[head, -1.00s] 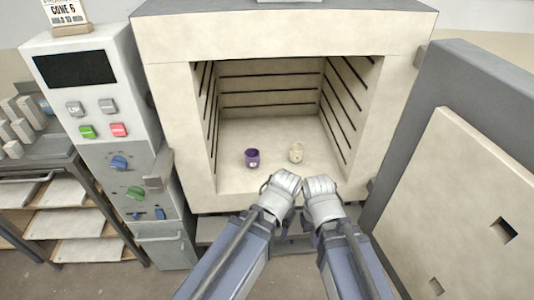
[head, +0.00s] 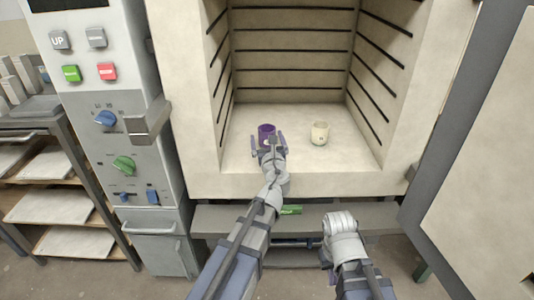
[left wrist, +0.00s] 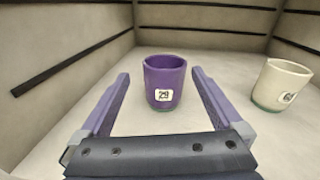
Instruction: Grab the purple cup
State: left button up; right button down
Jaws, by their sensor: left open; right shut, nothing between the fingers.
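The purple cup (head: 266,131) stands upright on the kiln floor, left of the middle. In the left wrist view the purple cup (left wrist: 164,84) carries a white label reading 29. My left gripper (head: 268,146) is inside the kiln mouth and open. In the left wrist view its two purple fingers (left wrist: 160,97) point at the cup, one to each side, with the cup centred at or just past the tips. Whether they touch it I cannot tell. My right gripper (head: 340,222) is shut and empty, outside and below the kiln opening.
A cream cup (head: 320,133) stands to the right of the purple cup, with a gap between; its label shows in the left wrist view (left wrist: 284,86). Ridged kiln walls (head: 218,60) flank both sides. The open kiln door (head: 480,150) is at right, the control panel (head: 100,110) at left.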

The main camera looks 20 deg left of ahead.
aim_at(266, 129)
pick_arm(q)
jog(key=shift+w+d+f+m+h, duration=0.2)
jog(key=shift+w+m+h, duration=0.1)
jog(key=shift+m, duration=0.6)
jog(key=shift+x, duration=1.35)
jog(key=shift+f+b+x, duration=0.15)
jog(key=shift+b+x, duration=0.15)
jog(key=shift+x, duration=1)
jog(key=shift+f+b+x, duration=0.1)
jog(key=shift+b+x, duration=0.15)
jog(key=shift+x, duration=1.1)
pick_arm(e)
jog(key=shift+f, duration=0.85)
pick_arm(q)
jog(key=shift+s, duration=0.1)
jog(key=c, duration=1.5)
jog(key=shift+o, duration=0.2)
